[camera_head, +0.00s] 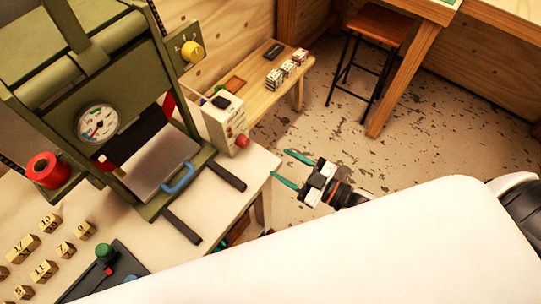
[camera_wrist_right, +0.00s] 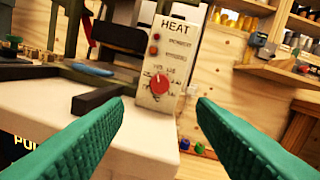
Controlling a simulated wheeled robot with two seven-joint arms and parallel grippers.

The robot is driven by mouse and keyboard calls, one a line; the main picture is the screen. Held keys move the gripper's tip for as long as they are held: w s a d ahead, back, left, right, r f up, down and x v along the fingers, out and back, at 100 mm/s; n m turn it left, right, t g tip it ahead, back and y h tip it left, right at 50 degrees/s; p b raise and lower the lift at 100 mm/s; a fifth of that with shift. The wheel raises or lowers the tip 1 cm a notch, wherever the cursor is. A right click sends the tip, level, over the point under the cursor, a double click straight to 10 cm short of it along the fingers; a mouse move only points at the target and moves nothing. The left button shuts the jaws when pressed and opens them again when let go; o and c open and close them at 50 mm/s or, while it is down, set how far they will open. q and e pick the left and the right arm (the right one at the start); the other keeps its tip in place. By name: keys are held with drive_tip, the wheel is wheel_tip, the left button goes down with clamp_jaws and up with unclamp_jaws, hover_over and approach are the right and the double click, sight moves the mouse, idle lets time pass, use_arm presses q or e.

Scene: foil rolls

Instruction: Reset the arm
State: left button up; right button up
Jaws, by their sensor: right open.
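My right gripper (camera_head: 286,169) is open, with two teal fingers spread apart and nothing between them. In the head view it is off the right edge of the white table, over the floor. In the right wrist view its fingers (camera_wrist_right: 161,112) frame a white HEAT control box (camera_wrist_right: 167,62) with a red knob, which stands beyond the fingertips, apart from them. My left gripper is not in view. A large white part of my own body covers the lower right of the head view.
A green press (camera_head: 120,120) with a gauge stands on the white table (camera_head: 225,200). Its dark bars stick out near the table's right side. Numbered wooden blocks (camera_head: 43,270) lie at left. A low wooden bench (camera_head: 270,85) and a stool (camera_head: 370,35) stand behind. Floor around the gripper is clear.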

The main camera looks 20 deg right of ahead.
drive_tip(key=shift+s+d, duration=0.45)
drive_tip(key=shift+s, duration=0.1)
drive_tip(key=shift+f, duration=0.1)
drive_tip(key=s+d+f+m+g+h, duration=0.2)
drive_tip(key=d+f+h, duration=0.1)
drive_tip(key=f, duration=0.6)
drive_tip(key=s+d+f+m+g+h, duration=0.1)
drive_tip(key=d+f+h, duration=0.25)
drive_tip(key=f, duration=0.55)
drive_tip(key=s+d+f+m+g+h, duration=0.2)
drive_tip(key=d+f+h, duration=0.1)
drive_tip(key=f, duration=0.7)
drive_tip(key=s+a+f+m+g+h, duration=0.1)
drive_tip(key=s+f+g, duration=0.3)
drive_tip(key=s+f, duration=0.3)
drive_tip(key=s+a+f+m+g+h, duration=0.1)
drive_tip(key=s+f+g, duration=0.3)
drive_tip(key=s, duration=1.1)
wheel_tip(320, 180, down, 4)
drive_tip(key=shift+s+a+r+m, duration=0.1)
drive_tip(key=shift+s+a+m, duration=0.3)
drive_tip(key=shift+a+m, duration=0.15)
